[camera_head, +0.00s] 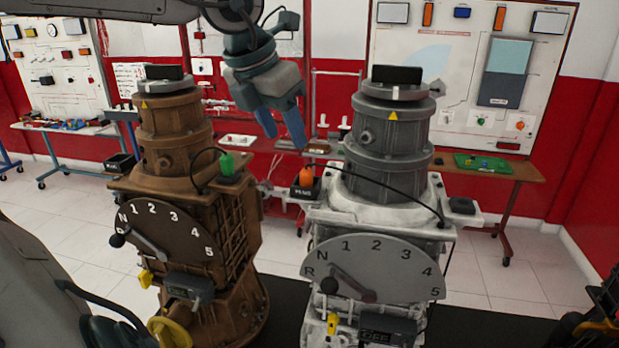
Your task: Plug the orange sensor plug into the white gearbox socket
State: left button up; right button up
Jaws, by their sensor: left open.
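The orange sensor plug (306,176) stands upright in a small black labelled holder (304,192) at the left of the white gearbox (346,216). A thin black cable arches from near the plug across the gearbox front to its right side. A dark block (462,205) on a ledge at the gearbox's right looks like the socket; its opening cannot be made out. My left gripper (281,130) hangs above and slightly left of the plug, fingers pointing down, open and empty, apart from the plug.
A brown gearbox (180,140) with a green plug (227,163) stands to the left. The white gearbox's tall grey housing (388,140) rises right of my gripper. A table (515,168) with a green tray (485,165) stands behind at right.

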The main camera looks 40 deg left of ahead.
aim_at(305, 170)
pick_arm(q)
jog(key=p+x, duration=0.1)
jog(key=x, duration=0.2)
jog(key=p+x, duration=0.1)
jog(key=x, duration=0.2)
jog(key=shift+w+f, duration=0.1)
jog(key=shift+w, duration=0.4)
jog(key=w+f, duration=0.1)
jog(key=w+f+p, duration=0.1)
jog(key=shift+a+f+p, duration=0.3)
jog(key=shift+a, duration=0.1)
jog(key=shift+w+f, duration=0.25)
jog(key=shift+f, duration=0.3)
jog(key=shift+s+d, duration=0.1)
pick_arm(e)
jog(key=r, duration=0.1)
jog(key=w+r, duration=0.2)
jog(key=r, duration=0.1)
jog(key=shift+w+d, duration=0.25)
jog(key=shift+d, duration=0.15)
jog(key=shift+d, duration=0.1)
pick_arm(q)
jog(key=c, duration=1)
pick_arm(e)
jog(key=shift+d, duration=0.15)
